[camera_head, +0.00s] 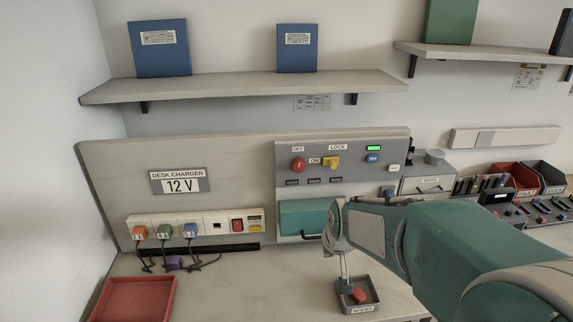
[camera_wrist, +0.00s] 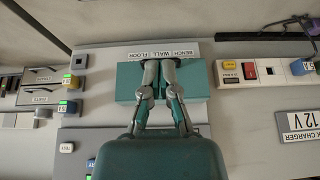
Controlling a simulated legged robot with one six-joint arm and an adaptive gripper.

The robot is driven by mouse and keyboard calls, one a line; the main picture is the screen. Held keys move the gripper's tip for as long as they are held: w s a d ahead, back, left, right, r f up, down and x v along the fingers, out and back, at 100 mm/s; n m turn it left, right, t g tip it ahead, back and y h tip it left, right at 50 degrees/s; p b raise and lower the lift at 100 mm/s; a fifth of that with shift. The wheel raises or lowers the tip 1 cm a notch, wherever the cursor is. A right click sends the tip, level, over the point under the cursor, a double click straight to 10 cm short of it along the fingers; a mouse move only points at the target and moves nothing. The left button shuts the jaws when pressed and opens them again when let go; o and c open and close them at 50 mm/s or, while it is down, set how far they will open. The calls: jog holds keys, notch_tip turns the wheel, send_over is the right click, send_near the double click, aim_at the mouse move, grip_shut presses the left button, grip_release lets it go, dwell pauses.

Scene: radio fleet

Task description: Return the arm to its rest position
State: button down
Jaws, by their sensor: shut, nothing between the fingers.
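My arm (camera_head: 420,240) reaches in from the lower right of the head view, in front of the grey panel and above the bench. In the wrist view my gripper (camera_wrist: 160,68) is shut and empty, its two fingertips together. The fingertips show in front of a teal cover (camera_wrist: 190,82) below a strip lettered BENCH, WALL, FLOOR. I cannot tell whether they touch it. The teal cover also shows in the head view (camera_head: 301,217), partly hidden by my arm.
A SPENT tray (camera_head: 372,307) holding a red piece (camera_head: 359,296) stands below my arm. A red tray (camera_head: 107,312) lies at the front left. Plugs with cables (camera_head: 164,232) sit in the charger strip. Shelves (camera_head: 240,87) run above. The bench between the trays is mostly free.

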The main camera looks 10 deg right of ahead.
jog(key=s+r, duration=0.4)
jog(key=s, duration=0.6)
jog(key=s+r, duration=0.4)
jog(key=s, duration=0.7)
jog(key=shift+r, duration=0.2)
jog(key=shift+w, duration=0.1)
dwell(0.5)
